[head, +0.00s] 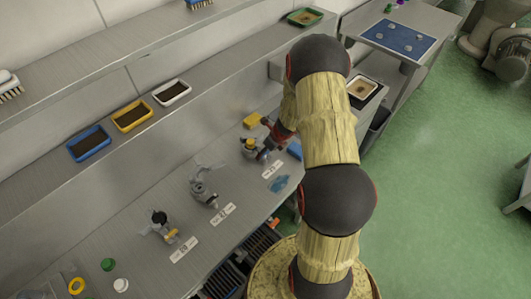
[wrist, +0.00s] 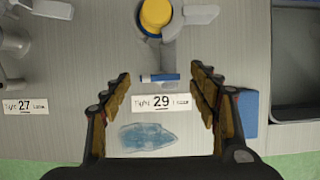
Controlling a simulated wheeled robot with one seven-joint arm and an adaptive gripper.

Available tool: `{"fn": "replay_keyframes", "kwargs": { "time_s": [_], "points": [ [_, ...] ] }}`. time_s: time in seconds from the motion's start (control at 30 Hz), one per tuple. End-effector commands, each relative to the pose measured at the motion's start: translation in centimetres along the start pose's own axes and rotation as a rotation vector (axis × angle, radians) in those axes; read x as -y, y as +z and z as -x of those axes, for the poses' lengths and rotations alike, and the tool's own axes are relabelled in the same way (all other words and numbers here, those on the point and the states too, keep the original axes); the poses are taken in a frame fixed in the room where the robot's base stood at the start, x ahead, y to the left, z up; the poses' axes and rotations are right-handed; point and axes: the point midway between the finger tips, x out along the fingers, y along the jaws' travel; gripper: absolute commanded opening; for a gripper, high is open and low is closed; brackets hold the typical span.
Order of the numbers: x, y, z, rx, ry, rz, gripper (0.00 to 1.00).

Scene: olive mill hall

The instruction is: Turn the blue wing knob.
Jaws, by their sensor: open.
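A grey valve fitting with a yellow round cap (wrist: 156,14) stands on the bench at the top middle of the wrist view; the yellow part also shows in the head view (head: 249,144). Below it is a small blue bar with a pale end (wrist: 160,77), which looks like the blue wing knob. My gripper (wrist: 161,86) is open, with one finger to each side of the blue bar in the picture. No contact shows, and the height gap is hard to judge. In the head view, my arm partly hides this spot.
A "29" label (wrist: 160,103) and a translucent blue patch (wrist: 148,137) lie in front. A blue block (wrist: 249,106) is right of the gripper, near a dark basin (wrist: 297,60). Other fittings (head: 203,188) stand along the bench to the left.

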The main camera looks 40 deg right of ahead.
Motion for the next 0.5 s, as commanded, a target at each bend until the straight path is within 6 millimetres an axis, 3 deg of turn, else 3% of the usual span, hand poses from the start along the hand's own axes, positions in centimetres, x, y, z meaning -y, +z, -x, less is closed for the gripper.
{"fn": "replay_keyframes", "kwargs": {
  "time_s": [0.37, 0.5],
  "points": [
    [0.0, 0.03, -0.86, 0.0, 0.0, 0.0, 0.61],
    [-0.01, 0.03, -0.86, 0.0, 0.0, 0.0, 0.54]
  ]
}}
